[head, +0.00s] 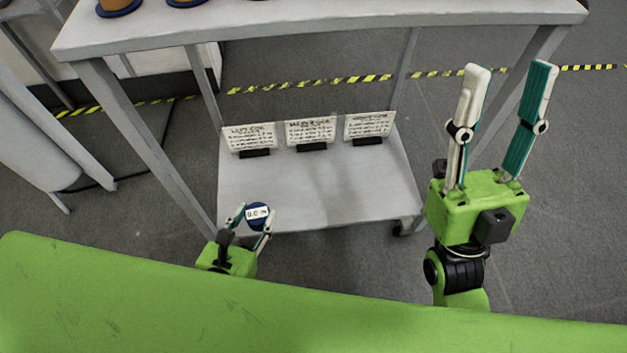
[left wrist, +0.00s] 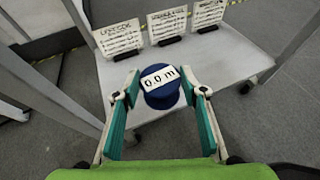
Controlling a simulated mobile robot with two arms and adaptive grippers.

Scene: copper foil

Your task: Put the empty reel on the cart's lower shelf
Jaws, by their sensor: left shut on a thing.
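The empty reel (head: 257,213) is a small blue spool with a white label reading "0.0 m". It also shows in the left wrist view (left wrist: 162,96), between my fingertips. My left gripper (head: 255,211) is shut on it, at the front edge of the cart's lower shelf (head: 330,185). I cannot tell whether the reel touches the shelf. The grey lower shelf also shows in the left wrist view (left wrist: 225,60). My right gripper (head: 509,68) is open and empty, raised to the right of the cart.
Three printed cards in black holders, left (head: 250,138), middle (head: 311,132) and right (head: 369,126), stand along the back of the lower shelf. The shelf in front of them is bare. Cart legs flank the opening.

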